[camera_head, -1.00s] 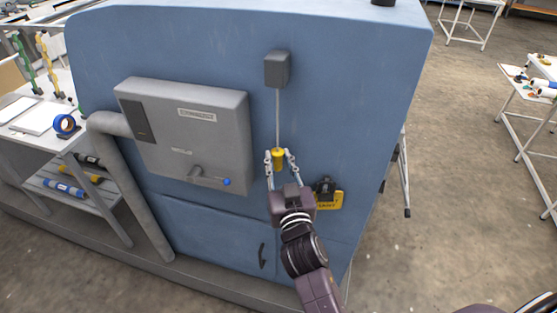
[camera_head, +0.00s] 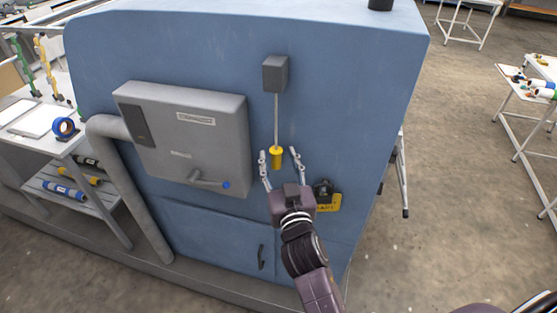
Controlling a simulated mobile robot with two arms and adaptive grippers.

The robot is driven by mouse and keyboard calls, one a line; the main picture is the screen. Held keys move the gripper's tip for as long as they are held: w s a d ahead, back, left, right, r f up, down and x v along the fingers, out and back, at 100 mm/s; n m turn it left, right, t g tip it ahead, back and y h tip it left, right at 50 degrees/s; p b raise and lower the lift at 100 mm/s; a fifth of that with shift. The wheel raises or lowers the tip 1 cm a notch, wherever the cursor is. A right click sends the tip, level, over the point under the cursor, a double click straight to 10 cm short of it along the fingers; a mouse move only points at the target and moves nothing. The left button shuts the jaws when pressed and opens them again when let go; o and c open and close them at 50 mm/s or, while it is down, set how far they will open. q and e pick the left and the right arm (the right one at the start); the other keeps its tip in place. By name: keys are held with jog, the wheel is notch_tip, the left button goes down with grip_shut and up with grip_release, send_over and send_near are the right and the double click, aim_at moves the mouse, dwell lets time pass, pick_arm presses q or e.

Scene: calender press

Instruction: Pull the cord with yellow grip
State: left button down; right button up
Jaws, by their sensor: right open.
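The yellow grip (camera_head: 277,158) hangs at the lower end of a thin grey cord (camera_head: 276,118). The cord comes down from a small dark grey box (camera_head: 275,73) on the blue machine's side. My right gripper (camera_head: 279,156) is open, its two fingers pointing up, one on each side of the yellow grip. Gaps show between the grip and both fingers, so it is not held. The left gripper is not in view.
A grey cabinet (camera_head: 190,130) with a blue-tipped lever (camera_head: 210,182) is left of the cord. A black knob on a yellow plate (camera_head: 327,202) is close to the right of my gripper. A grey pipe (camera_head: 125,185) and shelved table (camera_head: 70,185) stand at left.

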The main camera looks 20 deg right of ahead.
jog(key=shift+s+a+f, duration=0.25)
jog(key=shift+s+a, duration=0.1)
jog(key=shift+s, duration=0.2)
jog(key=s, duration=0.7)
jog(key=shift+a, duration=0.25)
jog(key=shift+w, duration=0.15)
jog(key=w, duration=0.5)
jog(key=w+d, duration=0.1)
jog(key=w, duration=0.2)
jog(key=shift+w+f+b, duration=0.1)
jog(key=shift+f+b, duration=0.15)
jog(key=shift+b, duration=0.15)
jog(key=shift+f+b, duration=0.25)
jog(key=shift+b, duration=0.1)
jog(key=shift+a, duration=0.1)
